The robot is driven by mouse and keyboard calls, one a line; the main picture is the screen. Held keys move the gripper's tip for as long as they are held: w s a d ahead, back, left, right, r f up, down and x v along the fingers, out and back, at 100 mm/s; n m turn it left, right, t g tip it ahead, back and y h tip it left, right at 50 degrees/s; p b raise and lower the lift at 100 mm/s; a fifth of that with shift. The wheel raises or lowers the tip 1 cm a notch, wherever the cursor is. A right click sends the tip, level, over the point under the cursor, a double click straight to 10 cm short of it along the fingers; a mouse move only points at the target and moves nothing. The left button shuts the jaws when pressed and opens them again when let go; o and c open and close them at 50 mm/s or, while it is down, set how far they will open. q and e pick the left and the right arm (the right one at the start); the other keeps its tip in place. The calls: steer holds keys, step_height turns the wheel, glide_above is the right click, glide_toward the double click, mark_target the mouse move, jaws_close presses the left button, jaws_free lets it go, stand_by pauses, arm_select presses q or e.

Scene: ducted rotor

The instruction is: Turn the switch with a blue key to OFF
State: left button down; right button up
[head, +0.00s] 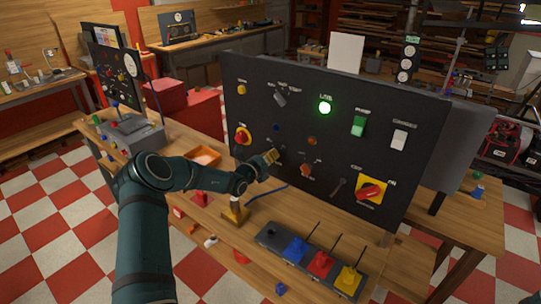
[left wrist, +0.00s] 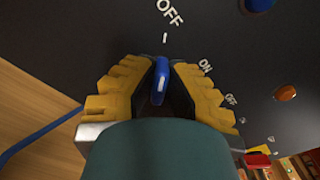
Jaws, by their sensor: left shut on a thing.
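The blue key (left wrist: 161,76) of the switch stands between the yellow fingers of my left gripper (left wrist: 160,88) in the left wrist view. The fingers are shut on the key. The key is nearly upright in that picture, and its upper end points toward the white tick under the OFF label (left wrist: 170,12). The ON label (left wrist: 206,67) is to its right. In the head view, my left gripper (head: 271,157) is at the dark panel (head: 300,118), left of its middle, and hides the key. My right gripper is not in view.
A box with coloured blocks (head: 310,262) stands in front. A blue cable (head: 266,194) lies below my gripper.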

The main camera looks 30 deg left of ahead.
arm_select(q)
steer(key=shift+r, duration=0.1)
stand_by(0.3)
steer(key=c, duration=1)
jaws_free()
steer(key=shift+w, duration=0.1)
steer(key=s, duration=0.4)
steer(key=s+a, duration=0.1)
steer(key=s, duration=0.7)
steer(key=shift+a, duration=0.3)
